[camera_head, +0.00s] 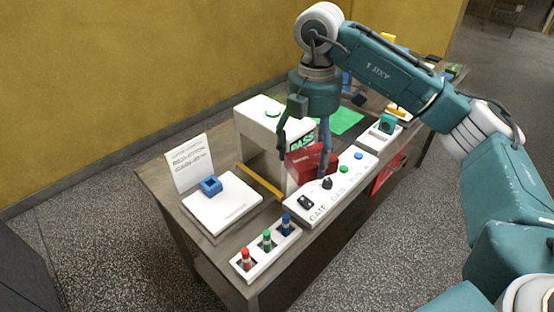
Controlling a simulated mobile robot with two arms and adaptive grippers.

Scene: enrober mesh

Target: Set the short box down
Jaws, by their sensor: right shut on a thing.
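A small red box (311,157) with white marking is between the fingers of my right gripper (304,160), which is shut on it. The gripper points down from above, with one finger on each side of the box. The box is beside the white gate housing (262,127) marked PASS, just behind the white GATE panel (337,186). I cannot tell whether the box touches a surface below. My left gripper is not in view.
A white pad (222,207) holds a blue square ring (210,185) near an upright text card (188,162). A yellow bar (259,182) lies beside the housing. A white rack (266,256) holds red, green and blue pegs in front. A green mat (346,121) lies behind.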

